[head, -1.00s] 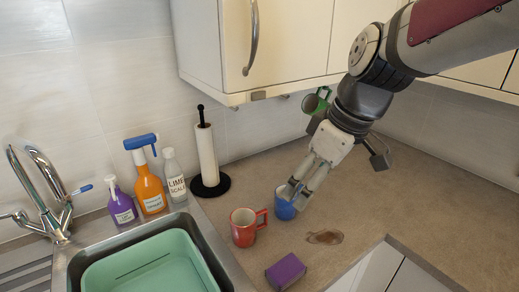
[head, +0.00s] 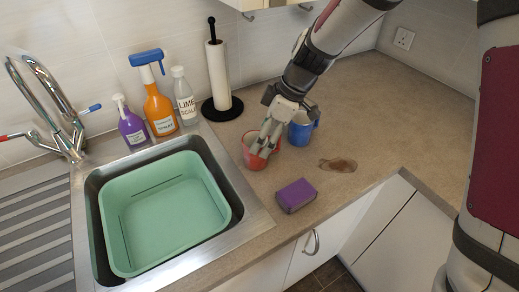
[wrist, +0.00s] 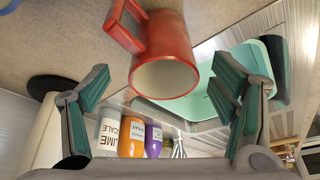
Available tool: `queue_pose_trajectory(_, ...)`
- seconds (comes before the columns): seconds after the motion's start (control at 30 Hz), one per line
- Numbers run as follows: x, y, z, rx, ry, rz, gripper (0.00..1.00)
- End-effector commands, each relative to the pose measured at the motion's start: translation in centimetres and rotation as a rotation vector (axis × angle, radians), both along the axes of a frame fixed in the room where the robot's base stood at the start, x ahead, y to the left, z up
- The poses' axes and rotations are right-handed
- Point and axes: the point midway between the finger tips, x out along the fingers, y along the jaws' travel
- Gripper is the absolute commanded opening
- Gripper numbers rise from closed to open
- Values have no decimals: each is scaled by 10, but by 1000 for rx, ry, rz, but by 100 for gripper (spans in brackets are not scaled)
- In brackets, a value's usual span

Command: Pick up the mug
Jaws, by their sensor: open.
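A red mug (head: 252,158) stands upright on the worktop by the sink's right edge. In the wrist view the red mug (wrist: 165,50) has its open rim facing me and its handle at upper left. A blue mug (head: 301,130) stands just behind it to the right, partly hidden by my gripper. My gripper (head: 264,147) points down at the red mug and overlaps its rim in the head view. In the wrist view my gripper (wrist: 160,84) is open, its fingers spread on either side below the red mug, with nothing held. Whether the fingers touch the mug cannot be told.
A purple sponge (head: 296,195) lies in front of the mugs, and a brown stain (head: 338,165) is to the right. A green tub (head: 165,210) sits in the sink. Spray bottles (head: 160,108) and a paper towel roll (head: 218,75) stand behind. The right worktop is clear.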

Motion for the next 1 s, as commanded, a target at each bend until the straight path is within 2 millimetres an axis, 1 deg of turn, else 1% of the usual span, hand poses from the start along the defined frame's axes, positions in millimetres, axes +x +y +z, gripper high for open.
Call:
queue_pose_trajectory(0.03, -1, 2, -6, -1, 2, 0, 79)
queue_pose_trajectory(0.27, -2, 8, -20, -2, 2, 1, 79)
queue_pose_trajectory(0.5, -4, 21, -50, -1, 3, -2, 79)
queue_pose_trajectory(0.6, -3, 24, -59, -1, 0, -1, 79)
queue_pose_trajectory(0.7, -3, 26, -62, 0, 0, -2, 79)
queue_pose_trajectory(0.87, -2, 26, -62, 0, -1, -2, 79)
queue_pose_trajectory(0.9, -2, 26, -62, 0, -1, -2, 77)
queue_pose_trajectory(0.97, -2, 26, -62, 0, -1, -2, 63)
queue_pose_trajectory(1.0, -2, 26, -62, 0, -1, -2, 54)
